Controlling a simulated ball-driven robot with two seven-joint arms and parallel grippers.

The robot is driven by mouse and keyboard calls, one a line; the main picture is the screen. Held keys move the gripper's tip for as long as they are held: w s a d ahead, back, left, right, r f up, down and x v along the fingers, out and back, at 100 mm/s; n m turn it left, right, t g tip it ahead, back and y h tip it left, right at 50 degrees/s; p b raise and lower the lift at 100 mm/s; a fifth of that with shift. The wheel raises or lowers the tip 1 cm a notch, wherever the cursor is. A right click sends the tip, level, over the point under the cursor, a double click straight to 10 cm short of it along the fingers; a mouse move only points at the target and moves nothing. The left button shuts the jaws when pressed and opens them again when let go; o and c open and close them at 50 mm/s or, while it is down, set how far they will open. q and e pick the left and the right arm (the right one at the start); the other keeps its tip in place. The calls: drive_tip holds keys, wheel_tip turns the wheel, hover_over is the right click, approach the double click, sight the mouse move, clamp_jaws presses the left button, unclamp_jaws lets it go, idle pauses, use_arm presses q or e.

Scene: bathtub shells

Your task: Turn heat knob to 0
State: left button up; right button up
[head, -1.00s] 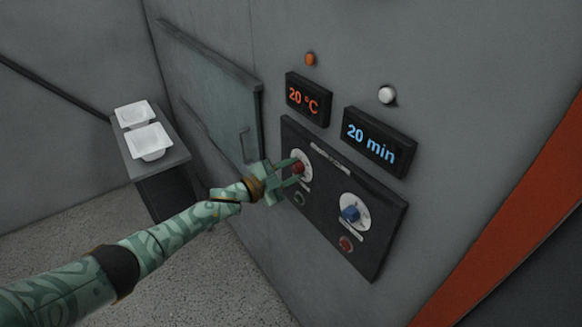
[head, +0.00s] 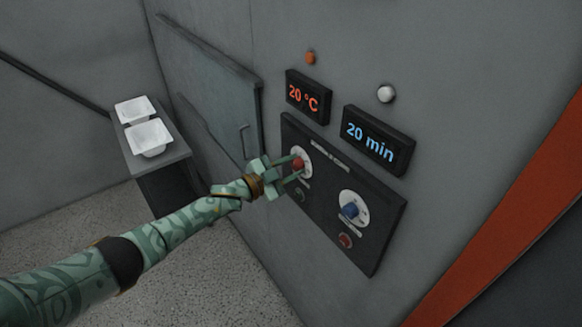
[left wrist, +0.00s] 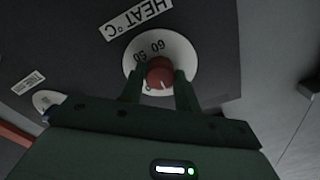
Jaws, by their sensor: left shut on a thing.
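The red heat knob (head: 298,164) sits on a white dial on the dark control panel (head: 326,208). In the left wrist view the heat knob (left wrist: 160,74) lies between the fingers of my left gripper (left wrist: 161,88), below a "HEAT °C" label (left wrist: 136,17). My left gripper (head: 291,171) is shut on the knob, with one finger on each side. The heat display (head: 308,97) above reads 20 °C. The fingers hide part of the dial. My right gripper is not in view.
A blue knob (head: 350,211) on its own dial is at the lower right, under a display (head: 378,142) reading 20 min. A red button (head: 345,240) is below it. A grey hatch door (head: 215,85) is to the left, and white tubs (head: 149,138) stand on a bench behind.

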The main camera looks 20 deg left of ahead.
use_arm(q)
drive_tip(key=o, duration=1)
drive_tip(key=shift+a, duration=0.1)
drive_tip(key=b+v, duration=0.1)
drive_tip(key=v, duration=1.5)
drive_tip(key=shift+s+a+f, duration=0.1)
drive_tip(key=shift+s, duration=0.05)
